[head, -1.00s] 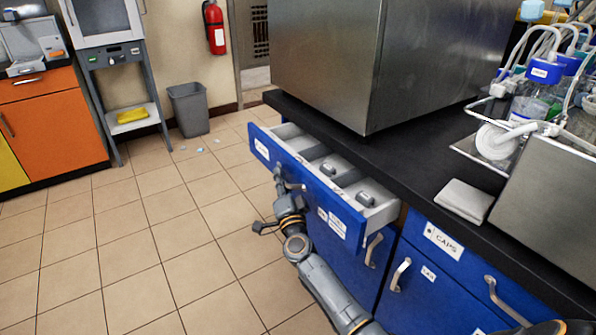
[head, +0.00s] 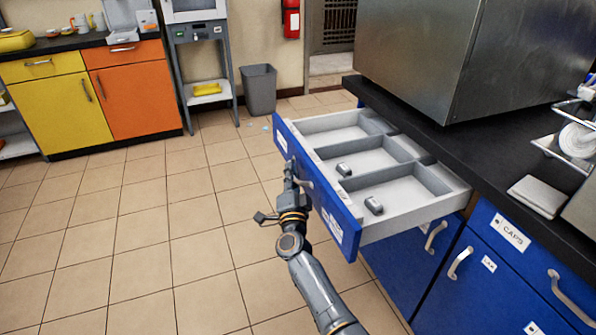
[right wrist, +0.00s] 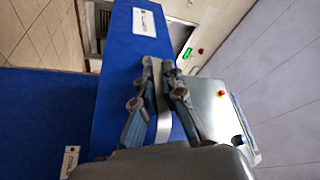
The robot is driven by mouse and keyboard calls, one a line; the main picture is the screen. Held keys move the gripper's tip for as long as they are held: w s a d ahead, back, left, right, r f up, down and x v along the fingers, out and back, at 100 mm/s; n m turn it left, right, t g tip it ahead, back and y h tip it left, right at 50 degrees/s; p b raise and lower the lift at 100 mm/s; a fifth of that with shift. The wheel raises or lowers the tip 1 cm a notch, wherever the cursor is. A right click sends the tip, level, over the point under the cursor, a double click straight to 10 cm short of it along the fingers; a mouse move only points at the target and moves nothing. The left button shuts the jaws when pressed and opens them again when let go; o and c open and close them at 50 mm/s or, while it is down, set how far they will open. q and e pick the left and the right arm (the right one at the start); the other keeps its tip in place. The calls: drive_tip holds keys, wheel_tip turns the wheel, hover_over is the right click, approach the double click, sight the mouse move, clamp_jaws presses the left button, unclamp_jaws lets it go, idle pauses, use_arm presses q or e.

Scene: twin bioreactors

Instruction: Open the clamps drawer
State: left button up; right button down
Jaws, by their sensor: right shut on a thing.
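The blue-fronted clamps drawer (head: 317,189) stands well out from the counter in the head view, with its grey inside showing several compartments. Small grey clamps (head: 373,205) lie in the near and middle compartments. My right gripper (head: 296,180) is at the outer face of the drawer front. In the right wrist view my right gripper (right wrist: 161,68) is shut on the pale drawer handle (right wrist: 163,112), with a finger on each side of it. The drawer's label is too small to read. My left gripper is not in view.
A black counter (head: 447,150) carries a large steel box (head: 440,60).

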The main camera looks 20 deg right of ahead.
drive_tip(key=shift+a+f, duration=0.1)
idle(0.3)
drive_tip(key=c, duration=1.7)
unclamp_jaws()
drive_tip(key=shift+s, duration=0.1)
